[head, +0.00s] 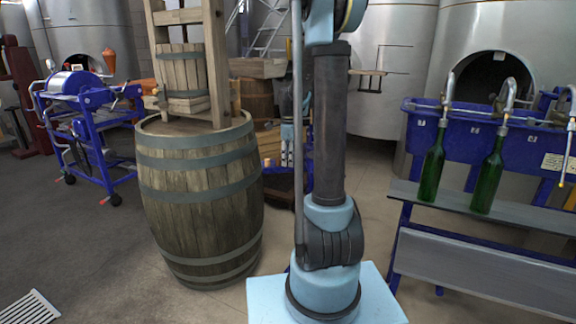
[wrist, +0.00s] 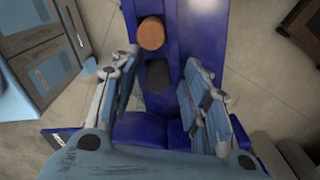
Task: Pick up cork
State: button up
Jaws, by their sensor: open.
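A round orange-brown piece, which looks like the cork (wrist: 151,33), shows in the wrist view on a narrow blue surface (wrist: 200,20). A dark patch lies just below it in the picture; I cannot tell if it is a shadow or a hole. My gripper (wrist: 161,60) is open, with its two fingers spread either side of the blue surface. The cork is apart from the fingers, a little beyond the tips and toward the left one. Nothing is between the fingers. In the head view my own arm hides much of the middle, and I cannot make out the cork.
A wooden barrel (head: 200,195) with a wooden frame on top stands left of centre. A blue wheeled machine (head: 85,120) is further left. Green bottles (head: 431,175) stand on a blue filling bench (head: 480,260) at right. Steel tanks (head: 393,70) fill the back.

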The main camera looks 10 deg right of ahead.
jog(key=shift+c, duration=0.4)
jog(key=c, duration=0.7)
